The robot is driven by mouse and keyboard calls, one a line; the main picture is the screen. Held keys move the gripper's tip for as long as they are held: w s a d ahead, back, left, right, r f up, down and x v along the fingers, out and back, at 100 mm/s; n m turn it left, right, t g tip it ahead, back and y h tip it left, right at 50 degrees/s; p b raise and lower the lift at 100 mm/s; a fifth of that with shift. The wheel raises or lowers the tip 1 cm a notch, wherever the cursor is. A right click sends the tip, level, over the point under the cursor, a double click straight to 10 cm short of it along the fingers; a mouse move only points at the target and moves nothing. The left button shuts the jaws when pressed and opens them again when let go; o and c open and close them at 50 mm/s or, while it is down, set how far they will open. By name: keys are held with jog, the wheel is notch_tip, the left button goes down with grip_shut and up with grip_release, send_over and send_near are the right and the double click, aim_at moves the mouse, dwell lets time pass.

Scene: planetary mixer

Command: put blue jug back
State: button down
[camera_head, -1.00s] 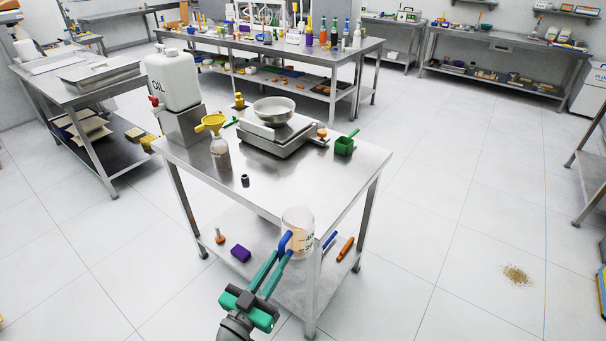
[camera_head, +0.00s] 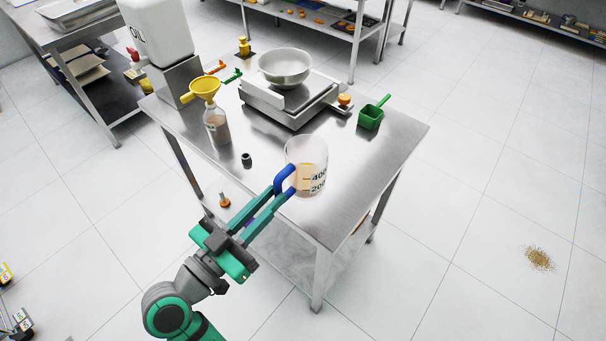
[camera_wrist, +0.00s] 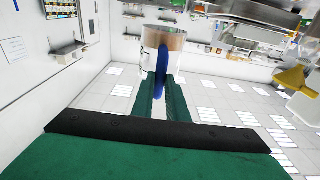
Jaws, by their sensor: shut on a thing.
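The jug (camera_head: 308,168) is clear with a blue handle (camera_head: 284,180), dark volume marks and tan contents in its lower part. My gripper (camera_head: 283,188) is shut on the blue handle, with the jug to the right of the fingers. In the head view the jug appears upright over the front part of the steel table (camera_head: 355,190); I cannot tell whether its base touches the top. The wrist view shows the jug (camera_wrist: 163,48) beyond my fingers (camera_wrist: 163,95), with the handle between them.
A bottle with a yellow funnel (camera_head: 204,90), a small black cap (camera_head: 246,160), a scale with a metal bowl (camera_head: 285,66) and a green scoop (camera_head: 371,115) stand on the table. An oil canister (camera_head: 158,35) stands back left. The front right tabletop is clear.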

jog(key=shift+w+d+f, duration=0.45)
jog(key=shift+w+f, duration=1.6)
jog(key=shift+w+d+f, duration=0.5)
jog(key=shift+w+f, duration=1.55)
jog(key=shift+w+d+f, duration=0.45)
jog(key=shift+w+f, duration=1.6)
jog(key=c, duration=2.1)
grip_release()
jog(key=shift+f, duration=0.15)
jog(key=o, duration=0.4)
jog(key=shift+c, duration=0.2)
jog(key=shift+s, duration=0.1)
